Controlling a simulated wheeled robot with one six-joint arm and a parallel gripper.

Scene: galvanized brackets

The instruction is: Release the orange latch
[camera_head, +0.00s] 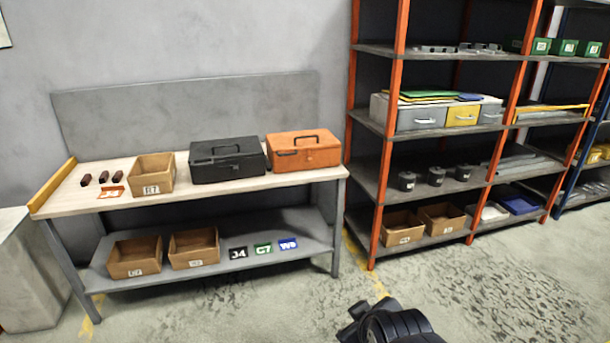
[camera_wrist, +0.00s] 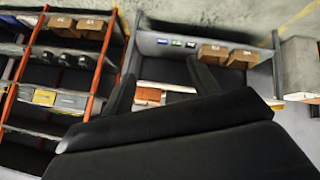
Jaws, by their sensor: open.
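An orange toolbox (camera_head: 303,151) with a dark handle on its lid stands at the right end of the workbench top. Its lid looks closed. Small fittings on its front are too small to make out, so I cannot tell how a latch on it stands. My gripper (camera_head: 352,320) is at the bottom of the head view, over the floor and well away from the bench. In the wrist view, which is upside down, my gripper (camera_wrist: 160,84) is open and empty, with the orange toolbox (camera_wrist: 148,95) far beyond the gap between its fingers.
A black toolbox (camera_head: 227,160) stands left of the orange one. An open cardboard box (camera_head: 153,174), small dark red items (camera_head: 103,178) and an orange tag (camera_head: 110,192) share the workbench (camera_head: 75,200). Orange-post shelving (camera_head: 377,200) stands right. The floor in front is clear.

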